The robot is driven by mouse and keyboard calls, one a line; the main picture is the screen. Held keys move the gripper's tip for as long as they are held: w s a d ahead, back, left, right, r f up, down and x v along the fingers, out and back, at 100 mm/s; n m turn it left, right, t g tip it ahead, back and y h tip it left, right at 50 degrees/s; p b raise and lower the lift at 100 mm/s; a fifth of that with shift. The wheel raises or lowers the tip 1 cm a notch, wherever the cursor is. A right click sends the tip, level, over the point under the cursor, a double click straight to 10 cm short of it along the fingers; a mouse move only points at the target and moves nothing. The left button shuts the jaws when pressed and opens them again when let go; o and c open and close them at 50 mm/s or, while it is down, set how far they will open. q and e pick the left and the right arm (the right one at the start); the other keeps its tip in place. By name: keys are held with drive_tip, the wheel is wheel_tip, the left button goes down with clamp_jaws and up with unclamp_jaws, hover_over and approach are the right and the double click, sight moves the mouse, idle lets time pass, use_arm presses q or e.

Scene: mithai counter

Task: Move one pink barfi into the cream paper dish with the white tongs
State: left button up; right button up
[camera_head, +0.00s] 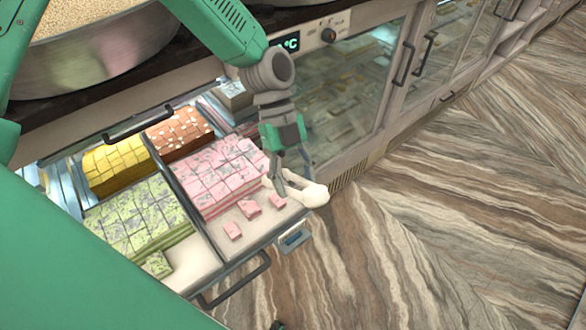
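Pink barfi (217,173) lies cut into squares in a block in the right front section of the open drawer, with a few loose pink pieces (249,208) on the bare tray in front. My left gripper (288,184) points down over the drawer's right edge, beside the loose pieces. Its fingers appear shut on a pale, round-ended thing that looks like the white tongs (315,195). The tongs' tips are hard to make out. I cannot make out the cream paper dish. My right gripper is not in view.
Green barfi (138,217), yellow sweets (115,163) and brown sweets (180,133) fill the other sections. The drawer has a dark front handle (235,283). A glass-fronted counter (345,95) stands behind. A large metal pan (95,55) is at top left. The wood-patterned floor (430,220) is clear.

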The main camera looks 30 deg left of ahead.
use_arm(q)
drive_tip(key=shift+w+d+f, duration=0.1)
drive_tip(key=shift+w+d, duration=0.05)
drive_tip(key=shift+d, duration=0.05)
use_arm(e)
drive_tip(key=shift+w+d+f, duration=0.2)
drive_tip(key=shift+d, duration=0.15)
use_arm(q)
drive_tip(key=shift+a, duration=0.1)
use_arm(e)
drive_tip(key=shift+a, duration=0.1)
use_arm(q)
wheel_tip(320, 180, down, 10)
drive_tip(key=b, duration=0.7)
drive_tip(key=shift+a, duration=0.2)
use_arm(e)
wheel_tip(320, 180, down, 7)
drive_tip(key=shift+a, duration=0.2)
use_arm(q)
drive_tip(key=shift+c, duration=0.2)
